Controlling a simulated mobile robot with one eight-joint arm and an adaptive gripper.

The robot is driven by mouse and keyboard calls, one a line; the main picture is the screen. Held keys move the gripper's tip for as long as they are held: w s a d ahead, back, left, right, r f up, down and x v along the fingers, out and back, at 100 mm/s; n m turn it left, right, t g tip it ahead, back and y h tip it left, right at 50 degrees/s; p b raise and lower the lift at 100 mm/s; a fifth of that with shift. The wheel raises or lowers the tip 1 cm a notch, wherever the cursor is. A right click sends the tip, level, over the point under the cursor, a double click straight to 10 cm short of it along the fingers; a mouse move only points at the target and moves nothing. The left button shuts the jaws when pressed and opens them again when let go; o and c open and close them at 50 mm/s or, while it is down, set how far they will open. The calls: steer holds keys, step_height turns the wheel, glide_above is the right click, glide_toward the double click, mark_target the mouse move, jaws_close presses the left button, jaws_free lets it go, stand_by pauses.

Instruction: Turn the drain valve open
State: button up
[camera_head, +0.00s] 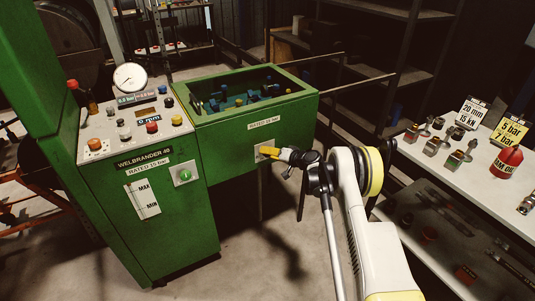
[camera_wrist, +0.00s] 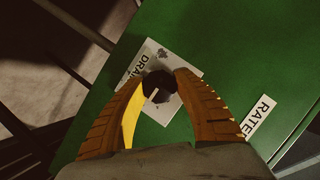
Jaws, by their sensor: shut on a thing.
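The drain valve is a dark round knob (camera_wrist: 160,84) with a short white mark, in front of a pale plate (camera_wrist: 180,58) lettered "DRA…" on the green machine's side. The white mark points to the lower left in the wrist view. My gripper (camera_wrist: 158,92) is shut on the knob, one ribbed orange-brown finger on each side of it. In the head view, my gripper (camera_head: 264,152) reaches the front of the green tank, and its yellow finger hides most of the plate and the knob.
The green machine (camera_head: 165,210) has a control panel with a gauge (camera_head: 130,77) and several buttons. Its open tank (camera_head: 313,105) holds blue pieces. Floor below the tank looks clear.

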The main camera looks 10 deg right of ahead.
steer(key=o, duration=1.2)
steer(key=shift+c, duration=0.2)
steer(key=v, duration=1.2)
steer(key=shift+f, duration=0.1)
